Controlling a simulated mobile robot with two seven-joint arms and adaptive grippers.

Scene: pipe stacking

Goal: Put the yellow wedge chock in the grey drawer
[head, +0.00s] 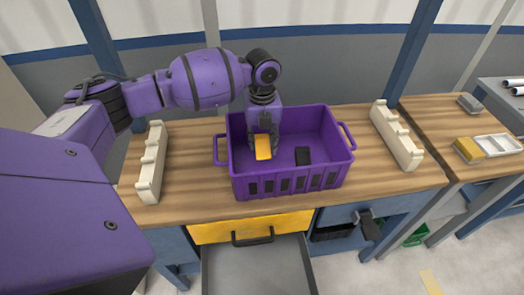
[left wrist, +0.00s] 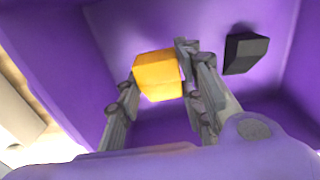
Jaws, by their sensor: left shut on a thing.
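The yellow wedge chock (head: 263,148) is in the purple crate (head: 290,187) on the wooden bench. My left gripper (head: 263,136) reaches down into the crate and is shut on the chock. In the left wrist view the chock (left wrist: 158,75) sits between the two fingers of the gripper (left wrist: 160,85). I cannot tell whether the chock touches the crate floor. The grey drawer (head: 255,270) stands open below the bench front; its visible inside is empty and its front end is out of the picture. My right gripper is not in view.
A black block (head: 303,156) lies in the crate, right of the chock. A yellow drawer front (head: 250,226) with a dark handle is shut above the grey drawer. Cream notched racks (head: 152,162) stand on both sides of the crate. A side bench at right holds a white tray (head: 497,144).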

